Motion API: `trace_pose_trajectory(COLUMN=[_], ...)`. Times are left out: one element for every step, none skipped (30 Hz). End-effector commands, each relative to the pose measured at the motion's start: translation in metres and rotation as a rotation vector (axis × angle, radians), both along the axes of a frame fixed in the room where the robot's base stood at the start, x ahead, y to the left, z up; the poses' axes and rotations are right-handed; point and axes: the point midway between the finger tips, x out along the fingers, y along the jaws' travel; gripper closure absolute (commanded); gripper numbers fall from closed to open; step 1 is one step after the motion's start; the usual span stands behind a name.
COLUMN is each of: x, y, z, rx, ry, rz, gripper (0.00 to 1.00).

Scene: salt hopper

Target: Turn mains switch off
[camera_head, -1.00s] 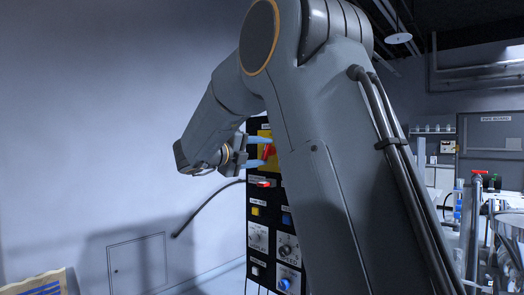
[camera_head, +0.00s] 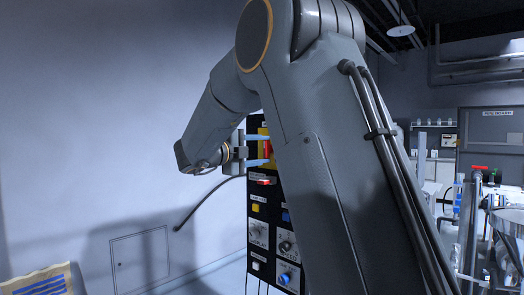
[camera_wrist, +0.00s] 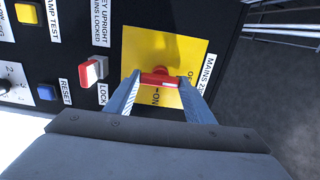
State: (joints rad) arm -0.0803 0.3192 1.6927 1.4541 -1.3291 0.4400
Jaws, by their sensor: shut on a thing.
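The mains switch is a red rotary handle (camera_wrist: 158,79) on a yellow plate (camera_wrist: 140,45), with ON and OFF marks and a MAINS label beside it. In the wrist view the handle lies crosswise between the two fingers of my gripper (camera_wrist: 160,82), which is shut on it. In the head view the red handle (camera_head: 267,148) stands about upright at the top of the black panel, and my gripper (camera_head: 265,150) reaches it from the left. Part of the plate is hidden behind my fingers and arm.
Close by on the black panel (camera_wrist: 95,25) are a red-and-white key switch (camera_wrist: 93,70), a blue reset button (camera_wrist: 46,92) and a yellow lamp-test button (camera_wrist: 27,13). Lower down are dials (camera_head: 285,245). A dark hose (camera_head: 205,203) sticks out left of the panel.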

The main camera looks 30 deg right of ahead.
Motion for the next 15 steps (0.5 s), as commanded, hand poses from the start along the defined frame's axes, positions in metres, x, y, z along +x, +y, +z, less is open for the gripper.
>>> trace_pose_trajectory(x=[0.0001,0.0001,0.0001,0.0001,0.0001,0.0001,0.0001,0.0001,0.0001,0.0001,0.0001,0.0001,0.0,0.0,0.0], y=[0.0002,0.0002,0.0002,0.0002,0.0002,0.0002,0.0002,0.0002,0.0001,0.0,0.0,0.0,0.0,-0.0001,-0.0001], z=[-0.0005,-0.0005,-0.0005,-0.0005,-0.0005,-0.0005,-0.0005,-0.0005,-0.0004,-0.0004,-0.0003,-0.0003,-0.0003,-0.0002,-0.0002], rx=[-0.001,-0.001,-0.001,-0.001,-0.001,-0.001,-0.001,-0.001,0.0,0.0,0.0,0.0,0.0,0.0,0.0], ry=[0.002,0.002,0.002,0.002,0.002,0.002,0.002,0.002,0.001,0.001,0.001,0.001,0.001,0.0,0.0], rz=[0.001,0.001,0.001,0.001,0.001,0.001,0.001,0.0,0.0,0.0,0.0,0.0,0.0,0.0,0.0], gripper=[0.74,0.74,0.74,0.74,0.5,0.43,0.38,0.33,0.33,0.33,0.33,0.33,0.33,0.33,0.33])
